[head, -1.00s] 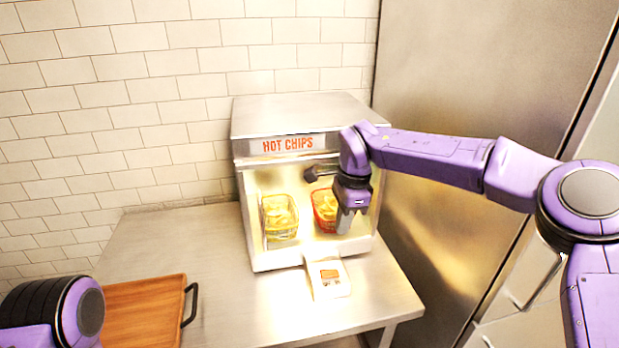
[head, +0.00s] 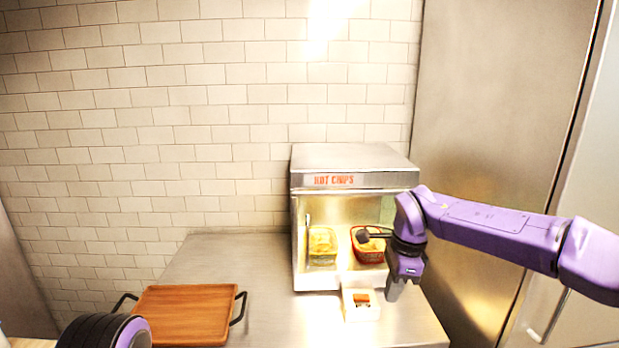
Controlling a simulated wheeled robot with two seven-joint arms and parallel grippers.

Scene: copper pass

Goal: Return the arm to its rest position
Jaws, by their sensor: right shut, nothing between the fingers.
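My right arm reaches in from the right, and its gripper (head: 395,291) points down in front of the right side of the hot chips cabinet (head: 355,181). The gripper is shut and empty. It hides part of the cabinet's right edge. My left arm (head: 105,332) shows only as a dark and purple joint at the bottom left. Its gripper is out of view.
In the cabinet are a yellow-green basket of chips (head: 322,246) and a red basket (head: 368,248). A small white box (head: 360,306) stands before it. A wooden tray (head: 187,305) with dark handles lies on the steel counter (head: 220,258). A steel door (head: 500,150) stands at the right.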

